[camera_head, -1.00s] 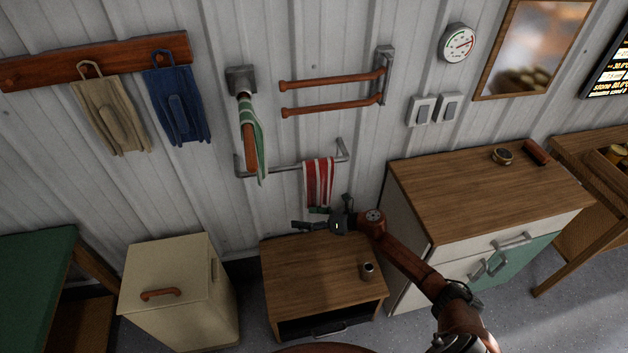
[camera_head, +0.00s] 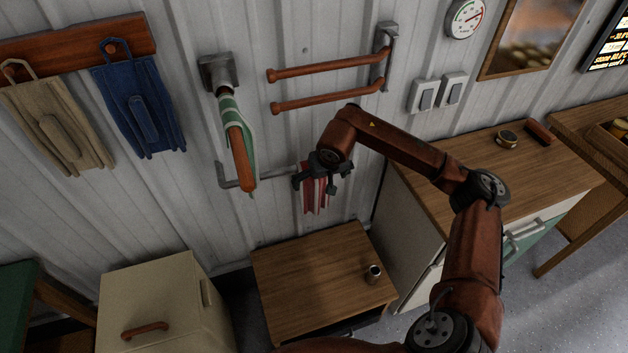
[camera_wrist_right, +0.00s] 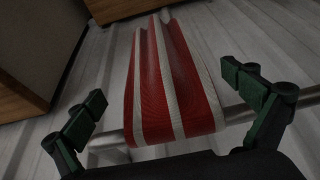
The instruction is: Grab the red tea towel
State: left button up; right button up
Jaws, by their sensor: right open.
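The red tea towel (camera_head: 315,195), red with white stripes, hangs over a metal rail (camera_head: 229,181) on the wall. My right gripper (camera_head: 321,180) is at the rail, in front of the towel's upper part, and hides some of it. In the right wrist view the towel (camera_wrist_right: 172,85) lies between the two open fingers of my right gripper (camera_wrist_right: 165,98), with a gap on each side. The fingers do not touch it there. My left gripper is in neither view.
A green striped towel (camera_head: 230,115) hangs on a wooden bar left of my right gripper. Two more wooden bars (camera_head: 325,70) are above. A wooden cabinet (camera_head: 315,275) with a small cup (camera_head: 373,273) stands below, and a larger cabinet (camera_head: 450,205) stands to the right.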

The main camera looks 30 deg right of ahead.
aim_at(318, 183)
jog(key=x, duration=0.3)
jog(key=shift+a, duration=0.25)
jog(key=shift+w+d+f, duration=0.15)
jog(key=shift+f, duration=0.35)
jog(key=c, duration=1.2)
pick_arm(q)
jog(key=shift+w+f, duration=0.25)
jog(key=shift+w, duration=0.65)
